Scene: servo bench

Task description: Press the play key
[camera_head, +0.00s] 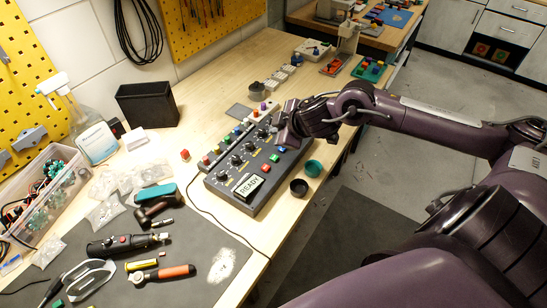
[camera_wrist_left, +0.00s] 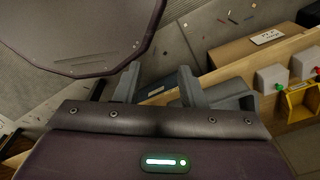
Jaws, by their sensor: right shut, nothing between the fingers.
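The grey control box (camera_head: 222,187) lies on the wooden bench, with a lit display (camera_head: 249,186) reading READY. Along its near right side are a red key (camera_head: 265,168), a green key (camera_head: 274,157) and a blue key (camera_head: 282,149). Any symbols on the keys are too small to read. My right gripper (camera_head: 283,136) is shut and empty over the box's far right part, just beyond the blue key; I cannot tell whether it touches the box. My left gripper (camera_wrist_left: 158,88) shows in the left wrist view, fingers apart and nothing between them. It is outside the head view.
The box's top also carries several black knobs (camera_head: 237,160) and coloured parts along its back edge. Tools lie on a dark mat (camera_head: 190,215). A black bin (camera_head: 147,104) stands at the back.

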